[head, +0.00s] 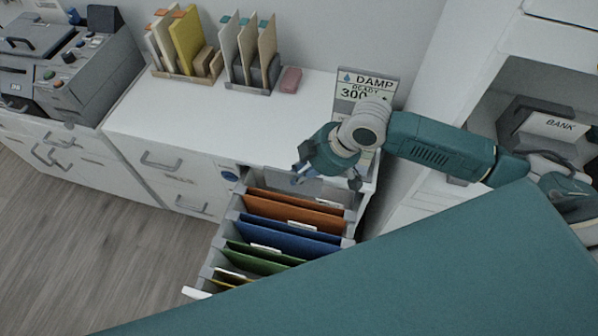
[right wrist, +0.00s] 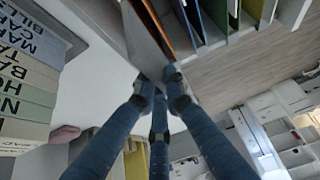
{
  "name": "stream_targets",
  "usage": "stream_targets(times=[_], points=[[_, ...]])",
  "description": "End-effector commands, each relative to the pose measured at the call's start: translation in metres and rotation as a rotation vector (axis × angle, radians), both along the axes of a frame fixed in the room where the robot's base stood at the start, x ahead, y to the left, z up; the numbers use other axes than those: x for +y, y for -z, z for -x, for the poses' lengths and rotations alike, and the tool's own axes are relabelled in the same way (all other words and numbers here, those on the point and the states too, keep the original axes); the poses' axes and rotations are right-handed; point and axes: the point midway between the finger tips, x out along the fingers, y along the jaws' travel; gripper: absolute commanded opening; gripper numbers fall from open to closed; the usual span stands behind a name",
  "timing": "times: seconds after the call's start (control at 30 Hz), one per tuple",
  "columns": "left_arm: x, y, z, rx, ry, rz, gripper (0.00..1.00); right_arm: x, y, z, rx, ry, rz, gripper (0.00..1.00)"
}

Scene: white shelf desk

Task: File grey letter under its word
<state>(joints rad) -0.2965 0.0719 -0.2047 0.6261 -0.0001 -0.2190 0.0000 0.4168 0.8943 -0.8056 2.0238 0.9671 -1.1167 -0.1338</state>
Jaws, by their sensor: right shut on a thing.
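My right gripper (head: 327,178) is above the far end of an open drawer (head: 229,215). In the right wrist view its fingers (right wrist: 160,82) are shut on a flat grey sheet, the grey letter (right wrist: 147,42). The letter reaches from the fingertips toward the folders, close beside the orange one. The drawer holds an orange folder (head: 290,210), a blue folder (head: 285,238), a green folder (head: 262,260) and a yellow-brown one (head: 232,277). Their white tabs carry words too small to read. My left gripper is not in view.
A sign reading DAMP (head: 366,86) stands at the counter's back right. Upright file racks (head: 188,50) and a pink block (head: 290,79) are to its left. A grey machine (head: 75,65) is at far left.

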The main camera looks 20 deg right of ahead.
Motion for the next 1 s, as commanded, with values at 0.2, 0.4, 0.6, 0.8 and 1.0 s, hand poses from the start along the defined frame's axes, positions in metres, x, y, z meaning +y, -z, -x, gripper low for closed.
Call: stream_targets(times=[0.2, 0.4, 0.6, 0.8, 1.0], points=[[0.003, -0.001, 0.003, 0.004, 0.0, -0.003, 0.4, 0.0, 0.008, 0.001, 0.002, 0.001, 0.0, 0.0], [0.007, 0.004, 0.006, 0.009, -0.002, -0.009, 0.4, 0.0, 0.017, 0.0, 0.001, 0.002, -0.001, 0.0], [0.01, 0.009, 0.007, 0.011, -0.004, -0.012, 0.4, -0.001, 0.028, 0.0, 0.001, 0.002, 0.0, 0.0], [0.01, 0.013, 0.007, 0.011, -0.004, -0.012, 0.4, 0.0, 0.037, 0.0, 0.0, 0.001, 0.0, 0.0], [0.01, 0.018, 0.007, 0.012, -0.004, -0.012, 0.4, 0.0, 0.047, 0.0, 0.001, 0.0, -0.002, 0.0]])
